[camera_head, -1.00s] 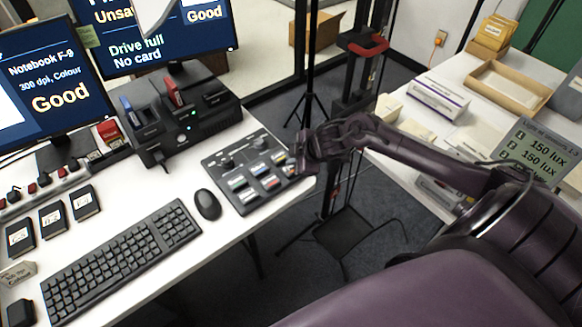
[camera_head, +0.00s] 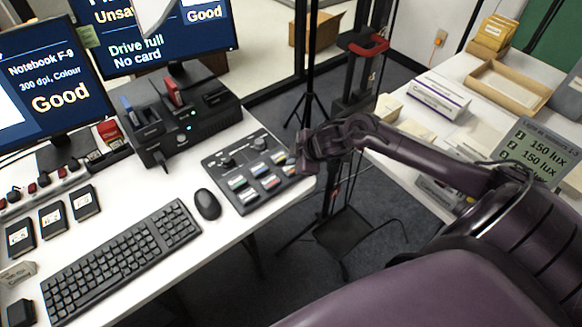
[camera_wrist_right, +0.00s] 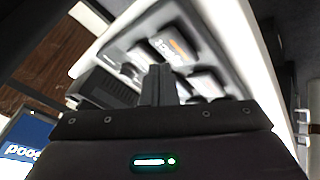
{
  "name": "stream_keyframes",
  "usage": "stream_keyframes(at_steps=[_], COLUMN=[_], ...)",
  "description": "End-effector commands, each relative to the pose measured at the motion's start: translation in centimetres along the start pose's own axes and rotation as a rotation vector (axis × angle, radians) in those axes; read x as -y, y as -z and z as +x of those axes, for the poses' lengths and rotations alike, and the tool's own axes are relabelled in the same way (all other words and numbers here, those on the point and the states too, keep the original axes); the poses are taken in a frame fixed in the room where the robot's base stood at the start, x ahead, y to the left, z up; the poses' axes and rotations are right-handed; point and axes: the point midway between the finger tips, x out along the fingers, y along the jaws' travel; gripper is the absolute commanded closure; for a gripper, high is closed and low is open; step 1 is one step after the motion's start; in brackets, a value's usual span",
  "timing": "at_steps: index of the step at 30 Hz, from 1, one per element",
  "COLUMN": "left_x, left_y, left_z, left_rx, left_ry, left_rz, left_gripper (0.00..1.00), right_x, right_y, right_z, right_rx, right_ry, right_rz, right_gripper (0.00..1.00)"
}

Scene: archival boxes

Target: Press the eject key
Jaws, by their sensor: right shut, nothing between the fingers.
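A grey control panel (camera_head: 217,172) lies on the white desk to the right of the mouse. It has knobs along its back and several keys with coloured labels. I cannot read which one is the eject key. My right gripper (camera_head: 303,160) is at the panel's right end, in front of its rightmost keys in the head view. In the right wrist view the closed fingers (camera_wrist_right: 158,84) point at the panel, with a white key with an orange label (camera_wrist_right: 182,48) just beyond them. The fingers are shut and empty. I cannot tell whether they touch a key. My left gripper is out of view.
A black card dock (camera_head: 190,130) with cards in its slots stands behind the panel. A mouse (camera_head: 207,204) and keyboard (camera_head: 120,260) lie to the left. Two monitors stand at the back; one reads "Drive full, No card". A second table (camera_head: 455,72) holds boxes on the right.

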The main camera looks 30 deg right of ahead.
Motion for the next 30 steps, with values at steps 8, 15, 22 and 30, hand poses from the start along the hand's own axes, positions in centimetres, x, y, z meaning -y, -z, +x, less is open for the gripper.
stream_keyframes(at_steps=[8,15,22,30], left_x=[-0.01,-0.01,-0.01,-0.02], left_y=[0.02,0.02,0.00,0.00], left_z=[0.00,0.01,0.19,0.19], left_rx=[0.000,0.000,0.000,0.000], left_ry=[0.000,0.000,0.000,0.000], left_rz=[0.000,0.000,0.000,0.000], left_gripper=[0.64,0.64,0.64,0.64], right_x=[-0.01,0.01,0.30,0.35], right_y=[0.00,-0.01,-0.29,-0.36], right_z=[0.00,0.01,0.53,0.66], right_rx=[0.000,0.000,0.000,0.000], right_ry=[0.000,0.000,0.000,0.000], right_rz=[0.000,0.000,0.001,0.000], right_gripper=[1.00,1.00,1.00,1.00])
